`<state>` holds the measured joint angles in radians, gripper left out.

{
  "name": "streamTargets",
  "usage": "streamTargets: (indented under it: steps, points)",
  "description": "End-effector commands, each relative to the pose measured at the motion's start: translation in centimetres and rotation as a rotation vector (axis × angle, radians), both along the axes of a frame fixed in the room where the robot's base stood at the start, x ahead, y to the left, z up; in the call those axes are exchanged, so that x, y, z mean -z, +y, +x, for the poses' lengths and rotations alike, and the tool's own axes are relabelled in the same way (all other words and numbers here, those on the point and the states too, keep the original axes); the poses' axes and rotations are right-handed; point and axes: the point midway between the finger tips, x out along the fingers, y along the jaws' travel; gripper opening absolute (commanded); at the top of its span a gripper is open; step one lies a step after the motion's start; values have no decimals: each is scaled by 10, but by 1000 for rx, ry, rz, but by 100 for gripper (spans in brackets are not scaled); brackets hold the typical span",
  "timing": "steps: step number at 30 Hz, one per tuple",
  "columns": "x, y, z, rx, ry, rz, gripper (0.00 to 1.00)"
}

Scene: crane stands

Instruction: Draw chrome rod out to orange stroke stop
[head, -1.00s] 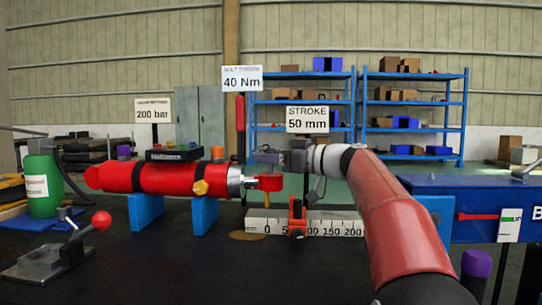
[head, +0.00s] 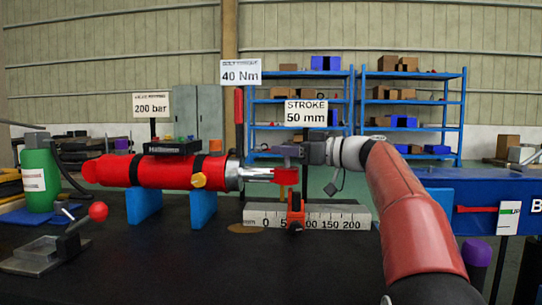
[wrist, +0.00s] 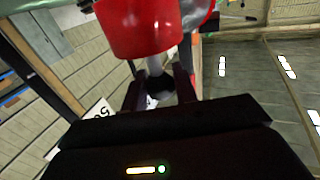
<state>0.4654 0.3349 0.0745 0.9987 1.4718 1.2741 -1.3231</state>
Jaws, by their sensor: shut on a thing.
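The chrome rod (head: 258,174) sticks out of the right end of the red cylinder (head: 140,171). A red rod end (head: 286,176) sits on its tip; it also shows large in the wrist view (wrist: 140,28). My gripper (head: 287,152) is just above the rod end. In the wrist view my gripper (wrist: 160,92) is shut on a pale stem (wrist: 155,66) that joins the rod end. The orange stroke stop (head: 296,209) stands on the scale (head: 340,216) near the 50 mark, right below the rod end. I cannot tell whether they touch.
A "STROKE 50 mm" sign (head: 306,113) stands behind my gripper. Blue supports (head: 203,209) hold the cylinder. A lever with a red knob (head: 98,211) and a green bottle (head: 38,180) are at left. The front of the dark bench is clear.

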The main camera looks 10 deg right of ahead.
Motion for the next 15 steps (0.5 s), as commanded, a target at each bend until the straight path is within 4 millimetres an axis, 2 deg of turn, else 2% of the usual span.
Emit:
streamTargets:
  steps: [1, 3, 11, 12, 15]
  points:
    - [2, -9, -1, 7, 0, 0, 0]
    - [1, -12, -3, 5, 1, -1, 0]
    - [0, -12, -3, 5, 3, 0, 0]
    - [0, -12, -3, 5, 2, -1, 32]
    - [0, -12, -3, 4, 2, -1, 46]
